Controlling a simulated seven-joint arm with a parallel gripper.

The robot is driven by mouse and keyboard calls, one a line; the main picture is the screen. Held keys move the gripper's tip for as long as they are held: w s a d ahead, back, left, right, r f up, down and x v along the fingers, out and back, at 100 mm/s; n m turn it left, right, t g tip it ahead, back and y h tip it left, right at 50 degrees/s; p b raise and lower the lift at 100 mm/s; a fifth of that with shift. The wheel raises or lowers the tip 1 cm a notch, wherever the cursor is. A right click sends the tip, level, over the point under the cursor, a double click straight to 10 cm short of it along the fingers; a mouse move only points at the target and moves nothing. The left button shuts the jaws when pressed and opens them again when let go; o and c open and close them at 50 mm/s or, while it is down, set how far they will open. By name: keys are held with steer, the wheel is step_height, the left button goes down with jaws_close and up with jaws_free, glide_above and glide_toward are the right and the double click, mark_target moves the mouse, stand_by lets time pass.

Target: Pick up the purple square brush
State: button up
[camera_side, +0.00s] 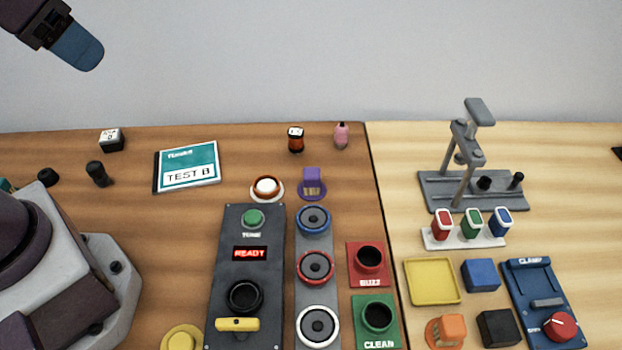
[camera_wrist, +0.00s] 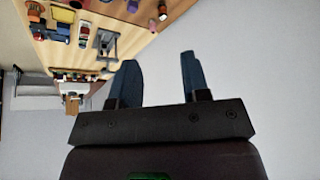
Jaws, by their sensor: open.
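The purple square brush (camera_side: 312,178) stands upright on a round purple base on the brown wooden table, behind the grey strip of speakers. Its pale bristly part shows below the purple top. My gripper (camera_side: 80,50) is at the upper left of the side view, high above the table and far to the left of the brush. In the wrist view my gripper (camera_wrist: 158,60) shows two blue fingers spread apart with nothing between them. A small purple thing at the top edge there may be the brush, but I cannot tell.
A white-and-orange round button (camera_side: 267,187) stands just left of the brush. A small dark-red jar (camera_side: 296,140) and a pink bottle (camera_side: 341,135) stand behind it. A "TEST B" booklet (camera_side: 187,166) lies further left. The dark READY panel (camera_side: 245,280) is in front.

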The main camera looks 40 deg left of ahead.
steer(key=shift+o, duration=0.2)
steer(key=o, duration=0.4)
